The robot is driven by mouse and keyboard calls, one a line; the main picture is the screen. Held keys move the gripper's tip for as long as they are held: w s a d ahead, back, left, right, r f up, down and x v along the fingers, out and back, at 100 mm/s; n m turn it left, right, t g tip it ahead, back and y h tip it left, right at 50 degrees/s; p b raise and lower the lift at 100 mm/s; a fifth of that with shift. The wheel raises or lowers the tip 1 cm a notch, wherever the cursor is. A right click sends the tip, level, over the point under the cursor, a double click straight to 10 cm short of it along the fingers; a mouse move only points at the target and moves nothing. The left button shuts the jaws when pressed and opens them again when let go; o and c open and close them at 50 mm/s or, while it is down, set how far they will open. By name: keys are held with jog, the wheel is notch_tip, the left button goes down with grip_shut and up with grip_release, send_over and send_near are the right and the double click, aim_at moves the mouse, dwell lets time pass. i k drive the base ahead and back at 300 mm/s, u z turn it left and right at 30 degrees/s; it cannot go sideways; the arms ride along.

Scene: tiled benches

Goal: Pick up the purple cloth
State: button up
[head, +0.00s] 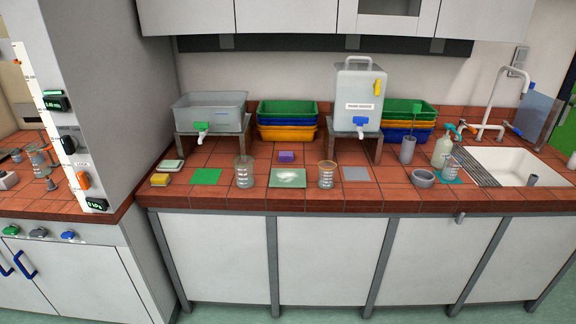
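A small purple item (286,156), the only purple thing on the bench, lies on the red tiles towards the back, between the two raised containers. It looks like a small folded pad or block; its texture is too small to tell. Nothing covers it. My gripper is not in view.
In front of the purple item lies a pale green mat (287,180) with white stuff on it, between two glass beakers (243,173) (326,175). Stands with a grey tub (210,112) and a white tank (358,98) flank it. Stacked trays (287,110) are behind.

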aim_at(283, 156)
jog(key=z, duration=0.3)
jog(key=k, duration=0.35)
jog(key=u, duration=1.4)
jog(key=i, duration=1.2)
jog(key=u, duration=0.05)
